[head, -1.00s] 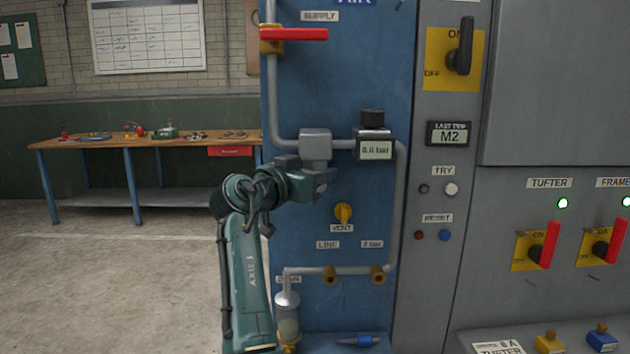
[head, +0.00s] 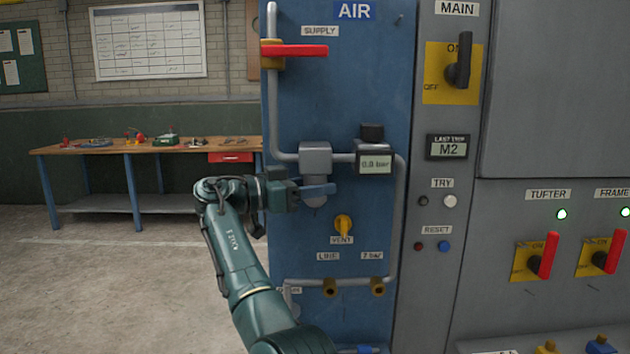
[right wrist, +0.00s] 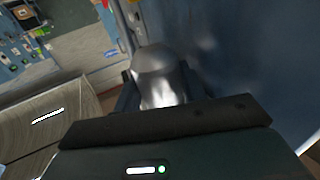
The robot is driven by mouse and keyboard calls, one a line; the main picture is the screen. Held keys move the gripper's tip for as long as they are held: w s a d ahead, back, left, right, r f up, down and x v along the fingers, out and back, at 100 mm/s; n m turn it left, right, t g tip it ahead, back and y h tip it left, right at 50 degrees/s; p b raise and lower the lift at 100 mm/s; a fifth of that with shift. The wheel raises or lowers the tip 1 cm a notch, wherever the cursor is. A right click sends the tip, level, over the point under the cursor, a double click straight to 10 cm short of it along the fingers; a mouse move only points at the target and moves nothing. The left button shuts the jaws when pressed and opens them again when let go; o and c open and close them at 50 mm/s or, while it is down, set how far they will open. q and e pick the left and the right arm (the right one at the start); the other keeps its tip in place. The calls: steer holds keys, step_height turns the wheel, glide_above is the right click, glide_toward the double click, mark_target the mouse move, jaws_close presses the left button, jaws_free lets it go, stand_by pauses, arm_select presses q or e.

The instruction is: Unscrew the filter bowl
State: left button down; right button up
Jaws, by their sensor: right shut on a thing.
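The grey filter head (head: 316,155) sits in the pipe on the blue air panel, left of the pressure display. The filter bowl (head: 314,200) hangs under it and is partly hidden by my fingers. My right gripper (head: 316,188) is shut on the bowl from the left side. In the right wrist view the shiny grey bowl (right wrist: 160,88) shows beyond the dark hand, between my fingers. I cannot tell how far the thread is turned. My left gripper is not in view.
The pressure display (head: 375,163) reads about 0.0 bar. The red supply handle (head: 295,51) lies horizontal above. The yellow vent knob (head: 343,225) is just below right of my gripper. A workbench (head: 150,146) stands far left, with open floor before it.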

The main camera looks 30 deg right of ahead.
steer(key=shift+r+m+g+p, duration=0.15)
steer(key=shift+m+g+p, duration=0.2)
steer(key=shift+m+g, duration=0.4)
steer(key=shift+w+g+y, duration=0.1)
steer(key=shift+g+y, duration=0.2)
steer(key=shift+g, duration=0.15)
steer(key=shift+m+g+p, duration=0.3)
steer(key=shift+m, duration=0.05)
steer(key=shift+g, duration=0.3)
steer(key=shift+y, duration=0.3)
steer(key=shift+f, duration=0.2)
steer(key=o, duration=1.1)
steer(key=shift+c, duration=0.6)
